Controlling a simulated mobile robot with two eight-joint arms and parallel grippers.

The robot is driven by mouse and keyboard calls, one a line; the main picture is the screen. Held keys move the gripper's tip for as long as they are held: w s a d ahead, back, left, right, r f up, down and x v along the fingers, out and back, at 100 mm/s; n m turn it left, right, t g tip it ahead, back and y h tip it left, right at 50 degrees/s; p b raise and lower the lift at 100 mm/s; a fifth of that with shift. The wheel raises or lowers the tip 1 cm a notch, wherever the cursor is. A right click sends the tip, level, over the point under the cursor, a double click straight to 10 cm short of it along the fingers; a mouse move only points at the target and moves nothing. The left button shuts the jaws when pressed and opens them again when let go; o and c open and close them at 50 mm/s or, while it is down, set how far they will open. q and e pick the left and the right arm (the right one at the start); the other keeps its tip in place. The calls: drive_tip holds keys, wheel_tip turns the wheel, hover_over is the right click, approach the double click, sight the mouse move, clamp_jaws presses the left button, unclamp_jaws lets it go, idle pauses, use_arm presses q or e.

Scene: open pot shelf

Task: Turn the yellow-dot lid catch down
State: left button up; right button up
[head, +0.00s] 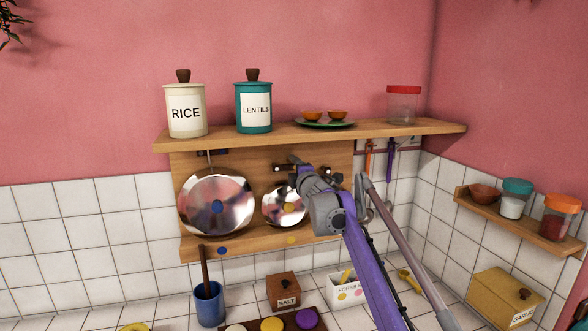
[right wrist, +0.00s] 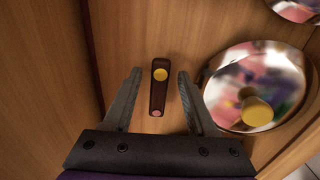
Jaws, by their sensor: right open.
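The yellow-dot lid catch (right wrist: 159,92) is a short dark brown bar on the wooden back board, with a yellow dot at one end and a pink dot at the other. In the right wrist view it stands between the fingers of my right gripper (right wrist: 157,98), which is open, with a gap on both sides. The bar lies roughly level on the board. The small shiny lid (head: 284,205) with a yellow knob hangs just below; it also shows in the right wrist view (right wrist: 225,90). In the head view my right gripper (head: 297,166) largely covers the catch. My left gripper is out of view.
A large lid with a blue knob (head: 216,204) hangs left of the small one. The shelf (head: 225,136) above carries the rice jar (head: 186,110), lentils jar (head: 253,108) and a green plate (head: 325,124). Utensils (head: 390,160) hang at right. A salt box (head: 284,291) stands below.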

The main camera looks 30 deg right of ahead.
clamp_jaws()
idle(1.4)
